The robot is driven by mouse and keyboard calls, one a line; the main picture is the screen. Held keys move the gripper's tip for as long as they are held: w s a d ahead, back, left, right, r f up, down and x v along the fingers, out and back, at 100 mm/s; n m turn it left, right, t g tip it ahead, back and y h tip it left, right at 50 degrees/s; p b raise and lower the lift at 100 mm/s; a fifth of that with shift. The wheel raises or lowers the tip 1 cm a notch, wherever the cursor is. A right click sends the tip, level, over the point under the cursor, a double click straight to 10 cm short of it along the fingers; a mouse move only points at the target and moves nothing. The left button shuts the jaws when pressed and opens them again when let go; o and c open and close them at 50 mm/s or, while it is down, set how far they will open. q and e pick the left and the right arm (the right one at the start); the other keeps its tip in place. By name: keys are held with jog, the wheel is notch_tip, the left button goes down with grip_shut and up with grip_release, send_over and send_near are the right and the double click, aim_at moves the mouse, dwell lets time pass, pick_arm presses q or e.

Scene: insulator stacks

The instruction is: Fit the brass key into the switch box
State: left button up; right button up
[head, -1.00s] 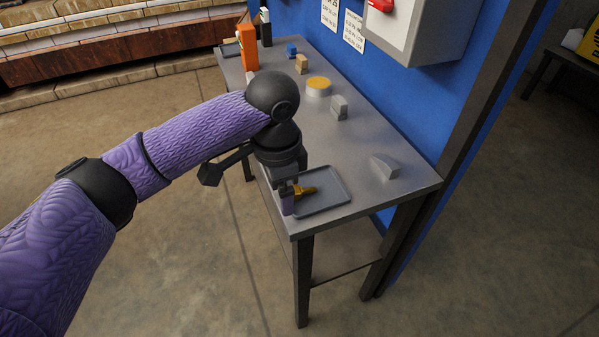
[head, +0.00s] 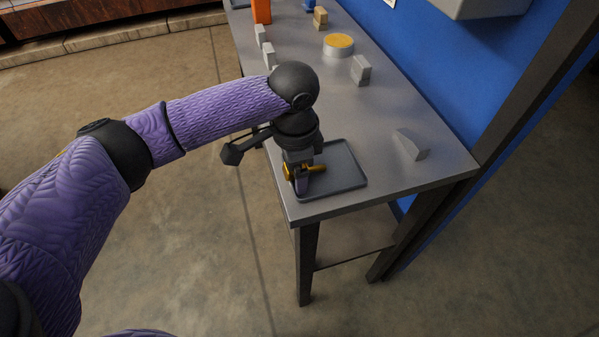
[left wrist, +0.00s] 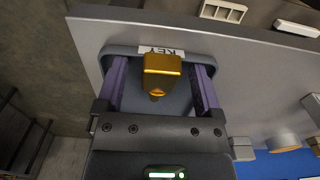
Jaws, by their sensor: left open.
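The brass key (head: 316,168) is at the left side of a grey tray (head: 352,180) near the table's front end. It also shows in the left wrist view (left wrist: 162,72), between the two purple fingers, with gaps on both sides. My left gripper (head: 302,182) points down over the tray and is open around the key. It also shows in the left wrist view (left wrist: 160,85). A label reading KEY lies past the key. Only the lower edge of a grey wall box (head: 490,8) shows at the top right; its front is out of view. My right gripper is not in view.
On the metal table (head: 400,190) stand a grey wedge (head: 411,145), a grey block (head: 361,70), a round white piece with a yellow top (head: 339,45), a tan block (head: 320,17) and an orange block (head: 262,10). A blue wall panel (head: 440,60) runs along the right side.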

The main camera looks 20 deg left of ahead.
pick_arm(q)
jog(key=shift+r, duration=0.15)
grip_shut()
